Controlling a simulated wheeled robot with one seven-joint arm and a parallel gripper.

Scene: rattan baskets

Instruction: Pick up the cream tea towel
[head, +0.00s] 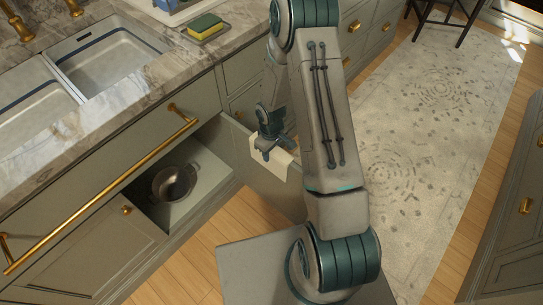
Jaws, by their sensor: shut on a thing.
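The cream tea towel (284,164) hangs over the top edge of an open cabinet door (267,182) below the counter. My gripper (266,152) is at the top of the towel, at the door's edge, and is shut on the cloth. The fingertips are small in this view and partly merge with the towel. My arm hides the space just right of the towel.
The open cabinet holds a metal pot (174,183). A marble counter (130,115) with a double sink (105,60) and a sponge (206,25) is at the upper left. A patterned rug (430,130) covers clear floor at the right.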

